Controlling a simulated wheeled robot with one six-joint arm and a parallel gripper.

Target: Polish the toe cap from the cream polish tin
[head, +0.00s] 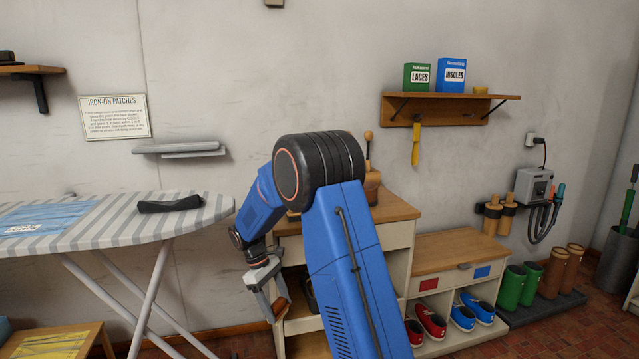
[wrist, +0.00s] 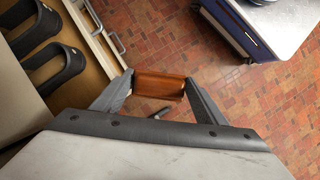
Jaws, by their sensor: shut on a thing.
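My gripper (wrist: 160,92) is shut on a brown wooden block-like piece (wrist: 160,84), perhaps a brush or its handle, gripped between both fingertips. In the head view my gripper (head: 274,298) hangs low, between the ironing board and the wooden-topped cabinet, in front of the cabinet. Two black shoe-like shapes (wrist: 58,70) lie in an open drawer or shelf at the left of the wrist view, apart from the held piece. I cannot tell which part is a toe cap. I cannot make out a cream polish tin; my arm hides part of the cabinet top.
A striped ironing board (head: 110,222) stands left. The wooden-topped cabinet (head: 398,208) is partly behind my arm. A low shoe bench (head: 455,252) stands right. A blue-sided unit (wrist: 236,30) is upper right in the wrist view. Brick floor (wrist: 180,38) is clear below my gripper.

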